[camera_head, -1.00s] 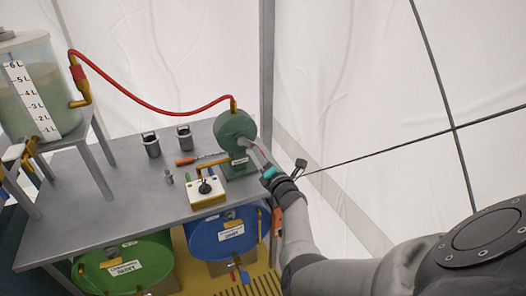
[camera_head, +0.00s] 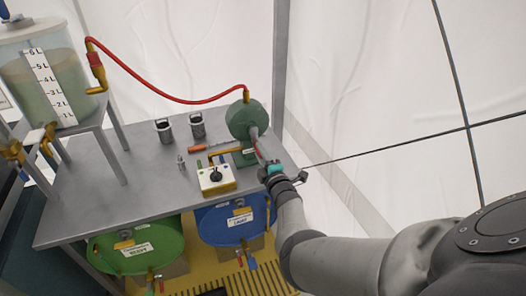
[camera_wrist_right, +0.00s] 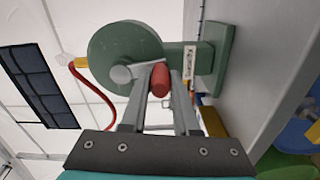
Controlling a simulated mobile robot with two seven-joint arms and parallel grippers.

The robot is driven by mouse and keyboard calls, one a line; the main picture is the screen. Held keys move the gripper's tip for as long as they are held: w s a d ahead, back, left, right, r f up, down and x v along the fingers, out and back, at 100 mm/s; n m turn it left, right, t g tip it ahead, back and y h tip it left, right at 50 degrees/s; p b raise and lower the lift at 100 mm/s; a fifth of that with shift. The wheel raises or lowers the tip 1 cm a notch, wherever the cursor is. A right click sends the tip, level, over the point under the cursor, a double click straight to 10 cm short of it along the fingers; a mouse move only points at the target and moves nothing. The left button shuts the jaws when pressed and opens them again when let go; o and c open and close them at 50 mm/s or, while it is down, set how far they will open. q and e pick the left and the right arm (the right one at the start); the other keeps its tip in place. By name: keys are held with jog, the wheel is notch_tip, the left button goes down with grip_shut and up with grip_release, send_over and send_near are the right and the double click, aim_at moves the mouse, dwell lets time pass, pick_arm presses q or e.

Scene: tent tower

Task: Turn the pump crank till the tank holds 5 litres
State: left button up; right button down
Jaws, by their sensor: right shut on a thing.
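The green pump (camera_head: 244,119) stands at the table's right end, and its round body also shows in the wrist view (camera_wrist_right: 118,50). Its crank has a grey arm (camera_wrist_right: 128,73) and a red handle (camera_wrist_right: 160,82). My right gripper (camera_wrist_right: 159,85) is shut on that handle, with a finger on either side. In the head view the right gripper (camera_head: 262,155) is at the pump's front right, partly hiding the crank. The clear tank (camera_head: 72,88) on the left holds greenish liquid, its surface around the upper marks of the white scale (camera_head: 44,80); I cannot read the exact level. My left gripper is not in view.
A red hose (camera_head: 165,97) links pump and tank. On the grey table (camera_head: 100,200) are a white box with a black knob (camera_head: 215,177), two grey canisters (camera_head: 164,131) and an orange-handled tool (camera_head: 197,149). Below are green (camera_head: 140,246) and blue (camera_head: 232,222) drums.

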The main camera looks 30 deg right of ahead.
jog(key=shift+a, duration=0.1)
dwell(0.5)
jog(key=c, duration=0.7)
grip_release()
jog(key=shift+o, duration=0.2)
jog(key=shift+s+a+p, duration=0.1)
jog(key=shift+s+p, duration=0.2)
jog(key=shift+p, duration=0.05)
jog(key=p+v, duration=0.5)
jog(key=v, duration=0.9)
jog(key=shift+s+p, duration=0.25)
jog(key=shift+p, duration=0.1)
